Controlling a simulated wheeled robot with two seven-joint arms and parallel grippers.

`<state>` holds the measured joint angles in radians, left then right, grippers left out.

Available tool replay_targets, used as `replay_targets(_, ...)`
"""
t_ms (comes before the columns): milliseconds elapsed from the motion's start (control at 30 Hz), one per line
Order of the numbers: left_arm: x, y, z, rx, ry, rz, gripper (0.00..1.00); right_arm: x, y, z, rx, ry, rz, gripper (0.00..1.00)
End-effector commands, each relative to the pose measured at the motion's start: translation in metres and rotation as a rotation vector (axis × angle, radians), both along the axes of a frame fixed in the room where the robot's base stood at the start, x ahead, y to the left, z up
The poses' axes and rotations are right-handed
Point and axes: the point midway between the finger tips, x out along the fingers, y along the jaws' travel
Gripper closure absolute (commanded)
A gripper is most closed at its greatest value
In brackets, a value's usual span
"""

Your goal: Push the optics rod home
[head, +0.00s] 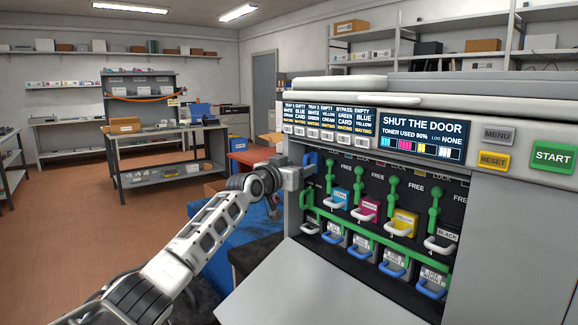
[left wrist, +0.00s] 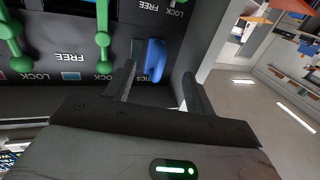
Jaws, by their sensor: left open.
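The optics rod shows as a blue handle (head: 311,161) at the upper left corner of the printer's open front. In the left wrist view the blue handle (left wrist: 155,59) stands out from the dark panel beside a partly hidden label ending in "TICS". How far the rod sticks out is hard to tell. My left gripper (head: 304,174) is right at the handle. In the left wrist view the gripper (left wrist: 160,78) is open, with the handle between and a little beyond its fingers; contact is not clear. My right gripper is out of view.
Green levers (head: 393,190), a green bar (head: 385,246) and several toner cartridges (head: 367,207) fill the opening right of the gripper. The grey door (head: 310,285) hangs open below. The screen (head: 420,136) reads "SHUT THE DOOR". Open floor lies left.

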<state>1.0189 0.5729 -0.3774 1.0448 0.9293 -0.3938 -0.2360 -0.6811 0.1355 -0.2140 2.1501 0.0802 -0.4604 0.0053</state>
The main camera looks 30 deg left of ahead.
Motion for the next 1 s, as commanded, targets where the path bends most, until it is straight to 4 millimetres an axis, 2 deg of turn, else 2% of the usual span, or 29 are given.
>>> replay_targets(600,-0.031,0.003,0.002,0.002,0.000,0.001,0.45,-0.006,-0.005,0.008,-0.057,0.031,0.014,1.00)
replay_targets(1000,-0.036,0.003,0.000,0.002,0.000,0.001,0.45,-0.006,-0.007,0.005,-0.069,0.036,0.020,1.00)
